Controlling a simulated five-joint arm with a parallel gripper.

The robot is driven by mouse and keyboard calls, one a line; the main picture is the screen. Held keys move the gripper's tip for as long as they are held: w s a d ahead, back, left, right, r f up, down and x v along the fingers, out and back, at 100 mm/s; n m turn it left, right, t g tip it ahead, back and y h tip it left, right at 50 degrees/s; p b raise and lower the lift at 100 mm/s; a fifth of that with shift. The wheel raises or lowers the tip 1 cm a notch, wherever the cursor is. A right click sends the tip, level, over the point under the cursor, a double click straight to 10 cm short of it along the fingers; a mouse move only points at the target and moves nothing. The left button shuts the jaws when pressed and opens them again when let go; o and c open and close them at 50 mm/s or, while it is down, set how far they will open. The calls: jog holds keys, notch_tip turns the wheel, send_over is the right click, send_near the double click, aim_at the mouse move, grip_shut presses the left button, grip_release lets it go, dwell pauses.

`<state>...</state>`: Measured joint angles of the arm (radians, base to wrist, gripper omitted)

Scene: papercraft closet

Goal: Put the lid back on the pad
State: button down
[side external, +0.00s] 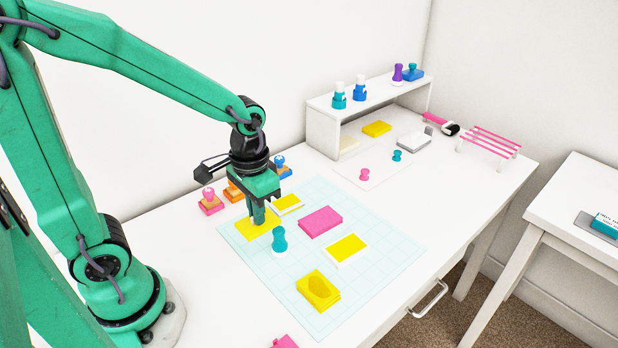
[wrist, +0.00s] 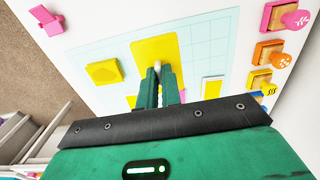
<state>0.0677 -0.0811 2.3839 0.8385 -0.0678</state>
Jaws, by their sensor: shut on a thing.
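My gripper (side external: 258,220) is over the left part of the gridded mat, jaws pointing down and shut on the flat yellow lid (side external: 243,226). In the wrist view the lid (wrist: 155,48) reaches out beyond the fingertips (wrist: 159,72), where a small white bit shows. The lid is at or just above the mat; I cannot tell if it touches. Two pads with yellow faces and white rims lie on the mat, one (side external: 287,203) close behind my gripper, the other (side external: 347,248) to the right. I cannot tell which the lid belongs to.
A teal stamp (side external: 279,240) stands close to my fingers. A pink block (side external: 320,221) and a yellow block with an oval hollow (side external: 318,290) lie on the mat. Wooden stamps (side external: 210,203) line the wall side. A white shelf (side external: 322,130) stands behind. The mat's front right is clear.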

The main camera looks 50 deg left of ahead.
jog(key=shift+w+a, duration=0.1)
jog(key=shift+w, duration=0.05)
jog(key=shift+w+a, duration=0.25)
jog(key=shift+w, duration=0.3)
jog(key=w+a+f, duration=0.2)
jog(key=w+a, duration=0.3)
jog(key=w, duration=0.3)
jog(key=m, duration=0.1)
send_near(286, 202)
jog(key=shift+w+f, duration=0.15)
jog(key=shift+f, duration=0.1)
jog(key=shift+f, duration=2.4)
jog(key=shift+f, duration=0.45)
dwell(0.9)
